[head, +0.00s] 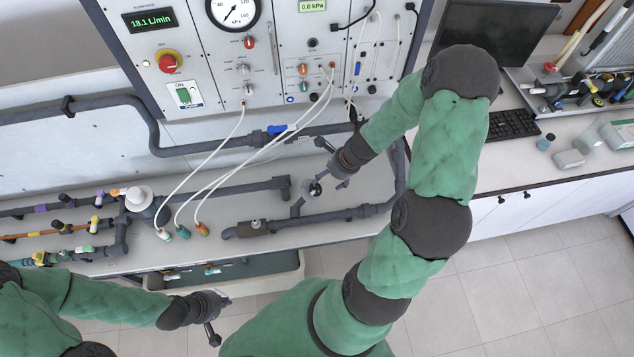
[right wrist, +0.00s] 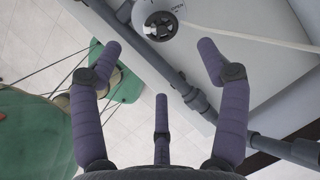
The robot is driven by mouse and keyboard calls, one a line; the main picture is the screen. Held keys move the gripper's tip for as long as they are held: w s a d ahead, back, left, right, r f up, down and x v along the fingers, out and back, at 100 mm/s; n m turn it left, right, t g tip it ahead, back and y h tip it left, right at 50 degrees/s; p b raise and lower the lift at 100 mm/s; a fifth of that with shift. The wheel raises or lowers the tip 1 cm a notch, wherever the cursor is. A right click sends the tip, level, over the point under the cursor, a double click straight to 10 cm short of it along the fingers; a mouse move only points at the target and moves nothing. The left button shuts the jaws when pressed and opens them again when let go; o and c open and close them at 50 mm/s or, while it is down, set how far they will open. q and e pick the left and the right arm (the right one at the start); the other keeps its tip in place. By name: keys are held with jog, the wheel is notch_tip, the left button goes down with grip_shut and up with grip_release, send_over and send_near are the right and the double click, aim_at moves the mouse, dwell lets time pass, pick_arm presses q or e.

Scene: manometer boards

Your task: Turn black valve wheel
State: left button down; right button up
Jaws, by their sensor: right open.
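The black valve wheel (head: 314,188) sits on the grey pipework on the bench, just in front of my right gripper. My right gripper (head: 322,166) is open and empty. Its fingers (right wrist: 161,75) are spread wide in the wrist view, and the wheel lies beyond their tips, apart from them. My left gripper (head: 218,318) has its fingers apart and is empty, low in front of the bench, away from the wheel.
The instrument panel (head: 285,50) stands behind the bench. White hoses (head: 215,175) arch from it to coloured fittings. Dark pipes (head: 350,212) run around the wheel. A monitor (head: 495,30) and keyboard (head: 512,124) are to the right. Tiled floor is free in front.

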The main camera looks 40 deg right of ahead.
aim_at(315, 188)
jog(key=b+x, duration=0.4)
jog(key=x, duration=0.5)
jog(key=shift+f+b, duration=0.15)
jog(key=shift+b, duration=0.2)
jog(key=shift+w+a+f, duration=0.2)
jog(key=shift+w+f, duration=0.1)
jog(key=shift+f, duration=0.35)
jog(key=shift+r, duration=0.1)
jog(key=c, duration=1.1)
